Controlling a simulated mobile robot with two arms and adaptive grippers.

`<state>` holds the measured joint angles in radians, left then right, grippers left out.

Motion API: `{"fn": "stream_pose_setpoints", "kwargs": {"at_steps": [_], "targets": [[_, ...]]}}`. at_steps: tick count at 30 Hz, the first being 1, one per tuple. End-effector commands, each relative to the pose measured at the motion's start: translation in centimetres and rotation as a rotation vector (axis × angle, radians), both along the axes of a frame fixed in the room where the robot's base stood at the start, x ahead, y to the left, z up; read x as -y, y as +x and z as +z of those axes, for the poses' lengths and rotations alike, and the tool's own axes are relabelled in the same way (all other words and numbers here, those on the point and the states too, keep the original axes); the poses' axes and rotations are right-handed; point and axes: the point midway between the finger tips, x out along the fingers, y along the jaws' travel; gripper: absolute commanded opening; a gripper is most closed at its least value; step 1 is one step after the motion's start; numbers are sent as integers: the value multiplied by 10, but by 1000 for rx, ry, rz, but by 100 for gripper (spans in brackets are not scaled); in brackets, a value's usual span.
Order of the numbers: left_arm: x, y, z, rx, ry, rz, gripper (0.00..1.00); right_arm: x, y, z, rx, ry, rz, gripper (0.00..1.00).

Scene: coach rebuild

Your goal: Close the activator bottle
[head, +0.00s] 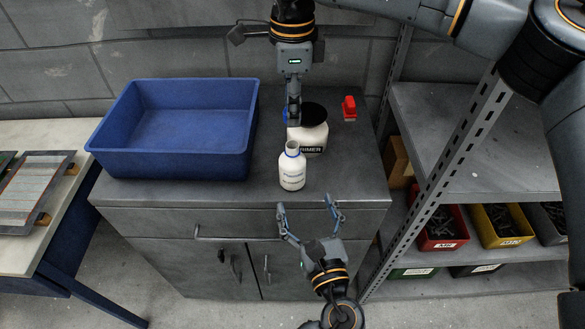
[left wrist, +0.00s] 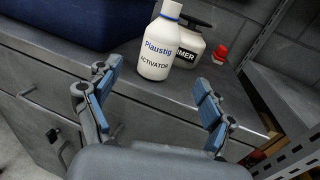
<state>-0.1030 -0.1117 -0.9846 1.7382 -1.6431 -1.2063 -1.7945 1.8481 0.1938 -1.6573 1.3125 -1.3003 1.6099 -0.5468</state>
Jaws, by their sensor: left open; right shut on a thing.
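The activator bottle (head: 292,172) is white, with a blue ring at its neck. It stands upright on the grey cabinet top near the front edge, and its neck looks uncapped. My right gripper (head: 293,118) points down behind and above the bottle. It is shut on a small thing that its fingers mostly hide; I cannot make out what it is.
A white primer jar (head: 312,137) with a dark top stands close behind the bottle. A blue crate (head: 180,165) fills the left of the cabinet top (head: 350,180). A metal shelf rack (head: 430,140) stands on the right.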

Motion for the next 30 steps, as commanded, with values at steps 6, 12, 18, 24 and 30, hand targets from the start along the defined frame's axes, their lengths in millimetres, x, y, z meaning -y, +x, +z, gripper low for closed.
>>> {"fn": "stream_pose_setpoints", "kwargs": {"at_steps": [6, 12, 18, 24, 30], "targets": [[-10, 37, 1, 4, 1, 2, 82, 0, 0, 0, 0, 0, 0, 21], [-19, 74, 1, 3, 0, 2, 82, 0, 0, 0, 0, 0, 0, 21], [-25, 99, 1, 2, 0, 1, 82, 0, 0, 0, 0, 0, 0, 21], [-28, 107, 0, 0, -2, 0, 82, 0, 0, 0, 0, 0, 0, 21], [-28, 108, 0, 0, -2, 0, 82, 0, 0, 0, 0, 0, 0, 21]]}}
